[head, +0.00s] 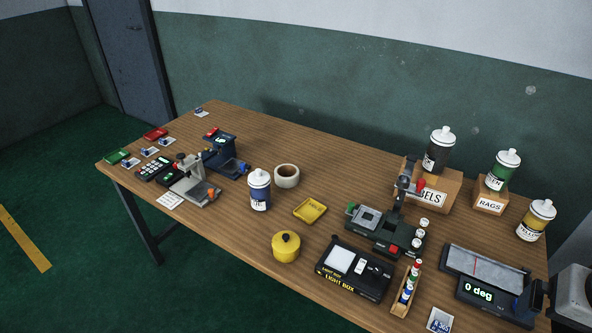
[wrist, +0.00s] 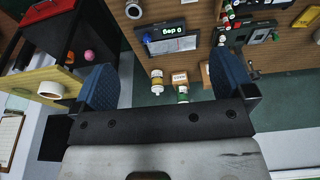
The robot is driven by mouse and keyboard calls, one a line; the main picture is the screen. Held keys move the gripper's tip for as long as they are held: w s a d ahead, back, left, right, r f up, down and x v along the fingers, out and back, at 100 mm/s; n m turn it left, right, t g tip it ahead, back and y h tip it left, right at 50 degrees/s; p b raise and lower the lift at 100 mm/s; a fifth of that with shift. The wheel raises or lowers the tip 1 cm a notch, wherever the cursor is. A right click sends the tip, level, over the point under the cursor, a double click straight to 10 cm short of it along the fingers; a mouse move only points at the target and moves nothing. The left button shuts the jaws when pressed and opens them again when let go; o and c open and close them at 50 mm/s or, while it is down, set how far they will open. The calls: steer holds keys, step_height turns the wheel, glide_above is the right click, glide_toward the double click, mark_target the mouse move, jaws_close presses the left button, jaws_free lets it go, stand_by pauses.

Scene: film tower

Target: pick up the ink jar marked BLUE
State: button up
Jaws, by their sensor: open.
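The ink jar with a dark blue body, white cap and pale label (head: 260,190) stands upright near the middle of the table, between the small blue press and the tape roll. Its label is too small to read surely. I cannot make it out in the wrist view. My gripper (wrist: 160,88) is open and empty, its two blue fingers wide apart in the wrist view. In the head view my grey arm end shows only in part at the lower right edge, far from the blue jar.
A black-banded jar (head: 438,150) and a green jar (head: 502,171) stand on cardboard boxes at the back right. A yellow jar (head: 535,220) stands beside them. A white tape roll (head: 287,176), yellow tray (head: 310,210) and yellow pot (head: 286,247) surround the blue jar's right side.

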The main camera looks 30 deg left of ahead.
stand_by(0.4)
steer(key=m+g+y, duration=0.5)
steer(key=m+y, duration=0.8)
steer(key=y, duration=0.3)
glide_above(269, 195)
steer(key=s+d, duration=0.2)
steer(key=d, duration=1.3)
step_height(269, 195, down, 18)
steer(key=a+f+m+t, duration=0.1)
steer(key=a+f+m, duration=0.1)
steer(key=a+f, duration=0.1)
steer(key=a+f+m+t+y, duration=0.1)
steer(key=a+f+m, duration=0.1)
steer(key=a+f, duration=0.2)
steer(key=w+a+f+m+t+y, duration=0.1)
steer(key=a+f+m+t, duration=0.1)
steer(key=a+f, duration=0.2)
steer(key=shift+w+f, duration=0.1)
steer(key=shift+f, duration=0.75)
steer(key=shift+w+a, duration=0.15)
steer(key=shift+a, duration=1.05)
